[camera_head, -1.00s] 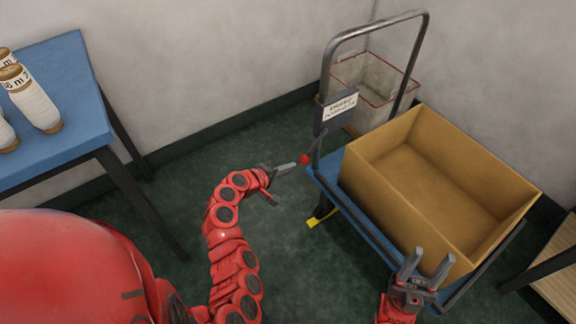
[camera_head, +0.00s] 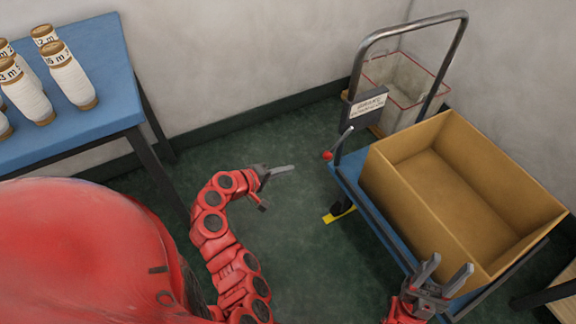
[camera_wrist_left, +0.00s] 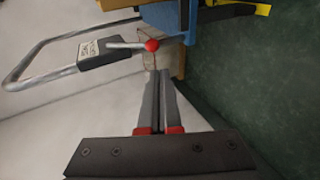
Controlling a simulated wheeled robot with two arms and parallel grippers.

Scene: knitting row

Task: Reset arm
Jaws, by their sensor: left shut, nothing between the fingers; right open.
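My left gripper (camera_head: 288,168) is shut and empty over the green floor, left of the trolley. Its closed fingers also show in the left wrist view (camera_wrist_left: 159,78). The knob shows in the left wrist view (camera_wrist_left: 152,45) just beyond the fingertips. My right gripper (camera_head: 452,266) is open, its fingers apart, in front of the cardboard box's near side.
The blue trolley (camera_head: 352,172) carries an open, empty cardboard box (camera_head: 410,212) and has a grey handle (camera_head: 358,62) with a sign. A yellow piece (camera_head: 340,213) sits low beside it. A blue table (camera_head: 98,45) with several yarn cones stands at left.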

